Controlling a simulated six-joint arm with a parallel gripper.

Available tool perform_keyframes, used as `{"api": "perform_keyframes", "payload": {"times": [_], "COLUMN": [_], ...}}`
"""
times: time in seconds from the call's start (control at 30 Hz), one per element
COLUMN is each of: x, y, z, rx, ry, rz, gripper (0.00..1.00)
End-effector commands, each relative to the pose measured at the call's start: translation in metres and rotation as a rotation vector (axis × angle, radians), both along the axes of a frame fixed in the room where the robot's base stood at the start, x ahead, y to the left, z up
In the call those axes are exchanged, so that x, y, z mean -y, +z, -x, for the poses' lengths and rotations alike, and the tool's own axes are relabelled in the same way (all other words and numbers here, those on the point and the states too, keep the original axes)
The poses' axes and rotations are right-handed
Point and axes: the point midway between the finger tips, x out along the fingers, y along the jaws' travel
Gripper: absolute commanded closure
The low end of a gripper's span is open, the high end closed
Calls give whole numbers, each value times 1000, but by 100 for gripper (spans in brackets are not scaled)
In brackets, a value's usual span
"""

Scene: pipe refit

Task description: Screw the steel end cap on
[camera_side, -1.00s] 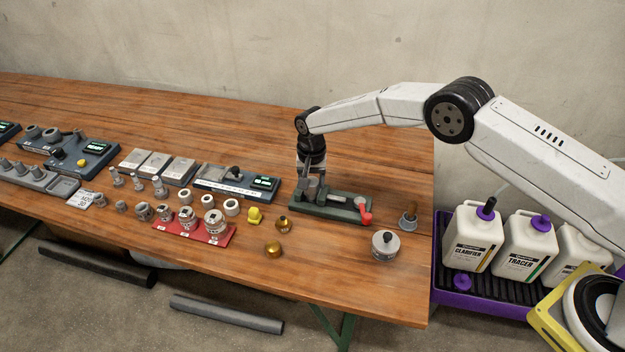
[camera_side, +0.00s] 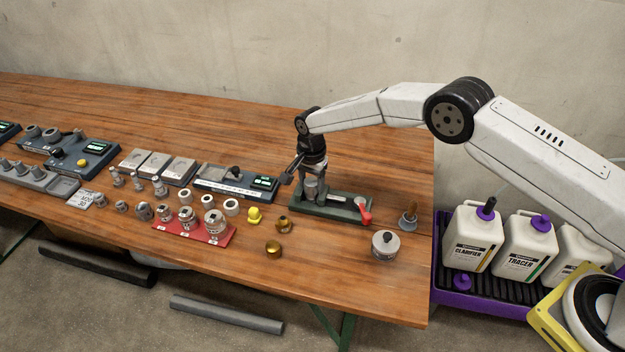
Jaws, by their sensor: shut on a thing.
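The green vise (camera_side: 340,209) with a red handle (camera_side: 364,212) stands near the right end of the bench. A grey steel cylinder (camera_side: 311,190) stands upright at its left end; I take its top to be the steel end cap, but cap and pipe are too small to tell apart. My gripper (camera_side: 312,178) points down over this cylinder and is shut on its top. The fingers partly hide the cap, and the seam below it cannot be made out.
Brass fittings (camera_side: 273,248), a yellow fitting (camera_side: 254,215) and a red tray (camera_side: 200,233) of steel fittings lie left of the vise. A round grey container (camera_side: 385,245) stands in front. A purple crate (camera_side: 437,290) of bottles is at the right.

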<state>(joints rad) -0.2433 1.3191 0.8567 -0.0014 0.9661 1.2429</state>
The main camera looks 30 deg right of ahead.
Motion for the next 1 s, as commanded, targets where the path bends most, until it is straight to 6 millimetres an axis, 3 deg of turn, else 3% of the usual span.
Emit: {"api": "perform_keyframes", "payload": {"times": [0.57, 1.0], "x": [0, 0], "y": [-1, -2], "z": [0, 0], "rx": [0, 0], "ry": [-99, -393], "rz": [0, 0], "gripper": [100, 100]}}
